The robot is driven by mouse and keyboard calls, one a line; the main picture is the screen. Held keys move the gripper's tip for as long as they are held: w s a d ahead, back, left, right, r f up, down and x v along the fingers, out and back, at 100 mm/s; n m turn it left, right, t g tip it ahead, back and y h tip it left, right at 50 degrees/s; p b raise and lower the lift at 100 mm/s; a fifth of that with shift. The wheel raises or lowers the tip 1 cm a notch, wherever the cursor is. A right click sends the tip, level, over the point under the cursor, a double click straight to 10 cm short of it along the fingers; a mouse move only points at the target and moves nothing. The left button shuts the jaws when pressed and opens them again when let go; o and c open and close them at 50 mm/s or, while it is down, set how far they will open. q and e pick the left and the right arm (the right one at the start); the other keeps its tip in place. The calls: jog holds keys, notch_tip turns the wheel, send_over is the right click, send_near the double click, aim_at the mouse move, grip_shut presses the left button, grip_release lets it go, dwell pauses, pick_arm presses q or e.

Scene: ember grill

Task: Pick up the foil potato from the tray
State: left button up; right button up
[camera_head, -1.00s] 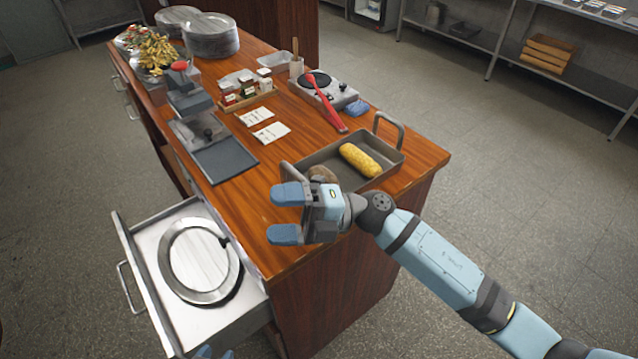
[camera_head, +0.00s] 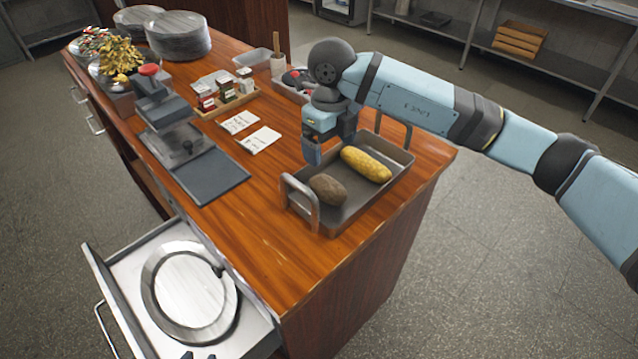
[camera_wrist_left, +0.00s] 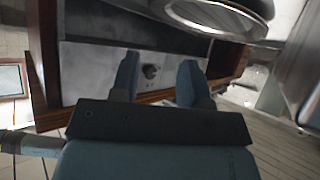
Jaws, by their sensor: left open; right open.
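The metal tray (camera_head: 352,213) stands at the near right end of the wooden counter. A brown potato (camera_head: 327,189) lies in its left part; I see no shiny foil on it. A yellow corn cob (camera_head: 366,164) lies to its right. My right gripper (camera_head: 313,158) points down near the tray's back left edge, behind the potato and apart from it. It is open and empty, though its fingers overlap in this view. My left gripper (camera_wrist_left: 160,75) is open and empty in the left wrist view, with the drawer and a metal ring around it.
A scale-like device (camera_head: 162,105), paper cards (camera_head: 260,139) and a spice rack (camera_head: 228,102) are left of the tray.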

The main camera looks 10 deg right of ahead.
aim_at(328, 182)
notch_tip(328, 182, down, 7)
jog(key=shift+s+f, duration=0.1)
jog(key=shift+f, duration=0.1)
jog(key=shift+w+f+p, duration=0.2)
jog(key=shift+f+p, duration=0.55)
jog(key=shift+f, duration=2.15)
jog(key=c, duration=1)
jog(key=shift+c, duration=0.4)
jog(key=shift+r, duration=0.2)
